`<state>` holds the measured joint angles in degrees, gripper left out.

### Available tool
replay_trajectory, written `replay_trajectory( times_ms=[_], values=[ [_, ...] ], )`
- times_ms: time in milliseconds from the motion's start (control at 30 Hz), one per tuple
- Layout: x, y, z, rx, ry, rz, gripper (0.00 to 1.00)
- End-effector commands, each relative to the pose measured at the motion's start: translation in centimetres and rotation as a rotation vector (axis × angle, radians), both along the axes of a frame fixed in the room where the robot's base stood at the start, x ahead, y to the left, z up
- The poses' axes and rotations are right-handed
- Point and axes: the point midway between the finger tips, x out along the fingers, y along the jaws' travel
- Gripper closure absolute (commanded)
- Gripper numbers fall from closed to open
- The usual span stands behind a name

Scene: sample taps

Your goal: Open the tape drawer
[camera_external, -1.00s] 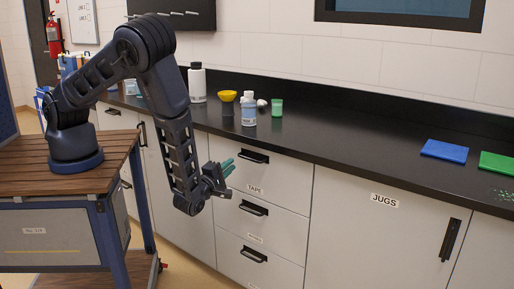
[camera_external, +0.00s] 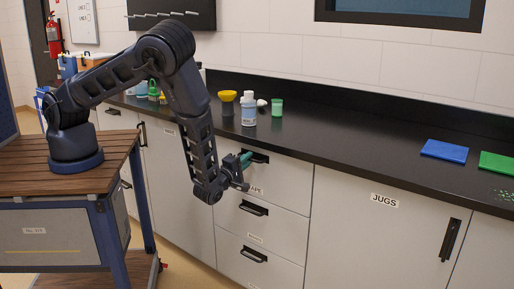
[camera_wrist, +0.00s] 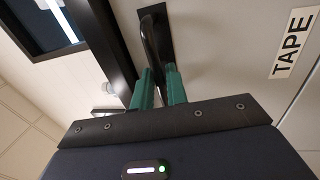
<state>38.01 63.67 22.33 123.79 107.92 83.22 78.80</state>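The tape drawer (camera_external: 285,178) is the top drawer below the counter, its front flush with the cabinet. Its label TAPE (camera_wrist: 293,42) shows at the right in the wrist view and is partly covered by my gripper in the external view. The drawer's black bar handle (camera_wrist: 150,40) runs down between my fingertips. My gripper (camera_wrist: 160,76) has two teal fingers, one on each side of the bar with little gap, and looks shut on it. In the external view my gripper (camera_external: 246,160) is at the left part of the handle (camera_external: 261,158).
Two more drawers (camera_external: 255,232) lie below. The JUGS cabinet door (camera_external: 375,235) is to the right. The black counter (camera_external: 340,140) overhangs above, with a white-capped bottle (camera_external: 249,112), a green cup (camera_external: 277,108) and a blue mat (camera_external: 444,150) on it.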

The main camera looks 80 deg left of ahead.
Motion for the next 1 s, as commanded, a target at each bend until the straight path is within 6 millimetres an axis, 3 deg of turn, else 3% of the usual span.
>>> replay_trajectory(
  times_ms=[433, 533, 833, 1000],
  values=[
    [0.7, 0.7, 0.2, 0.0, 0.0, 0.0, 0.85],
    [0.7, 0.7, 0.2, 0.0, 0.0, 0.0, 1.0],
    [0.5, 0.5, 0.2, -0.001, 0.001, -0.001, 1.0],
    [-0.6, -0.7, 0.1, 0.0, 0.001, -0.003, 1.0]
  ],
)
